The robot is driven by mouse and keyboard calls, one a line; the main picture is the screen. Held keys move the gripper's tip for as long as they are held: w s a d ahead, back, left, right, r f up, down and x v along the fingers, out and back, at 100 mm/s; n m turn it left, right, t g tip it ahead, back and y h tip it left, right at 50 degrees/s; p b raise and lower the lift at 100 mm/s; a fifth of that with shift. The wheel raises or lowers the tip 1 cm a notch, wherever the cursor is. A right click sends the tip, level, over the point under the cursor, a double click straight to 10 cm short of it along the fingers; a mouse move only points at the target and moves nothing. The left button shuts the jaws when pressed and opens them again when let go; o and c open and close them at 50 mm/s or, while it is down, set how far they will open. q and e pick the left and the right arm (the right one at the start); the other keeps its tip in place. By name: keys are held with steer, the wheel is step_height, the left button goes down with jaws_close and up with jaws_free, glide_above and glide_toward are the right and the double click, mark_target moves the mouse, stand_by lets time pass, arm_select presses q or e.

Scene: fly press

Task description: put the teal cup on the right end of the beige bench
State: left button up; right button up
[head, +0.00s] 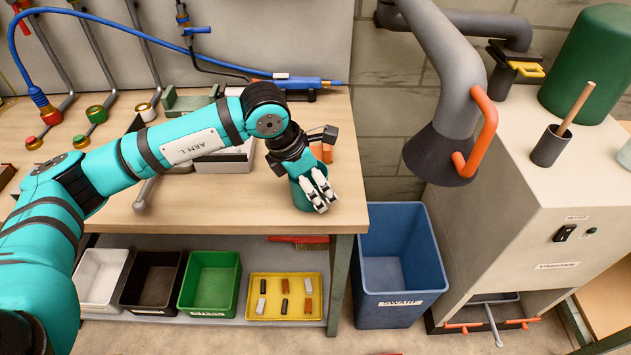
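The beige bench (240,207) runs along the left, and its right end is near the middle of the picture. The teal cup (300,196) is at that right end, near the front corner, partly hidden by my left gripper. My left gripper (322,207) points down over the cup, its two light-tipped fingers close together across the cup's right side. I cannot tell whether the fingers grip the cup or whether it rests on the bench top. My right gripper is not in view.
An orange block (327,153) and a grey box (238,160) are behind the gripper. Green, black and white bins and a yellow tray (257,314) sit on the lower shelf. A blue bin (398,235) stands right of the bench, below a grey extraction hood (440,155).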

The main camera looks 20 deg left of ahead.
arm_select(q)
steer(key=shift+o, duration=1.2)
steer(key=shift+r, duration=0.2)
steer(key=v, duration=1.2)
steer(key=shift+b, duration=0.45)
steer(key=shift+f, duration=0.1)
